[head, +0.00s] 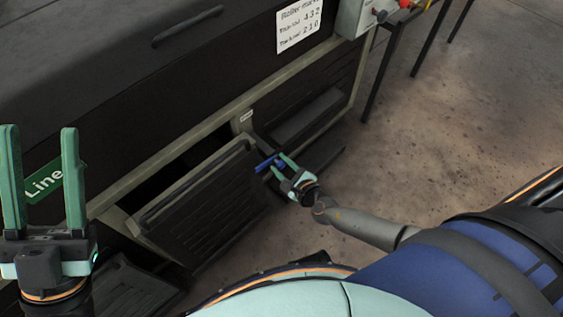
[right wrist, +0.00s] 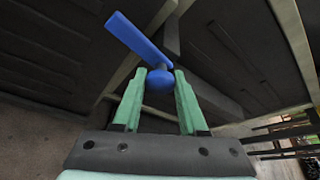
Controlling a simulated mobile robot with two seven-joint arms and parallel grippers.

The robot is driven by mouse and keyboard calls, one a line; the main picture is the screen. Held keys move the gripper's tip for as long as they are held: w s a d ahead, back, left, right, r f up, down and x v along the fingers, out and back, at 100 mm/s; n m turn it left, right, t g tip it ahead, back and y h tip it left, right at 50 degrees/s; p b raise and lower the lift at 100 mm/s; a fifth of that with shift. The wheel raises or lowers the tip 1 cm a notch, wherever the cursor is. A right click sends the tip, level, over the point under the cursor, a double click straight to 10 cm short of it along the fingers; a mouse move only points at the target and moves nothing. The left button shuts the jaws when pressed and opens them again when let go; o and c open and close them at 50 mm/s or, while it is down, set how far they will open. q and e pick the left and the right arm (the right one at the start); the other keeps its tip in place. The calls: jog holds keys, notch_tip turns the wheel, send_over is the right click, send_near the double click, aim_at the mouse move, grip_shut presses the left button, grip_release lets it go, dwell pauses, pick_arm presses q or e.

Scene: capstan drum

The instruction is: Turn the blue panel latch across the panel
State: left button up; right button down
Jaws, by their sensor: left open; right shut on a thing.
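The blue panel latch (head: 266,164) sits at the upper right edge of a dark slatted panel (head: 205,205) in the head view. In the right wrist view the latch (right wrist: 138,39) is a flat blue bar slanting up to the left, with a round blue knob (right wrist: 160,81) at its lower end. My right gripper (head: 279,166) reaches in from the right and is shut on the latch. In the right wrist view its green fingers (right wrist: 159,84) stand on either side of the knob. My left gripper (head: 40,145) is open and empty, upright at the far left.
The slatted panel leans outward from the frame (head: 190,138), with a dark gap above it. A second slatted panel (head: 310,115) is to its right. A green sign (head: 43,182) is behind my left gripper. Bare concrete floor (head: 430,130) lies open to the right.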

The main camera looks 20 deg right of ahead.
pick_arm(q)
jog(key=shift+r, duration=0.15)
pick_arm(e)
jog(key=shift+n+t+h, duration=0.4)
jog(key=shift+n+h, duration=0.1)
jog(key=shift+n, duration=0.3)
jog(key=shift+c, duration=2.2)
grip_release()
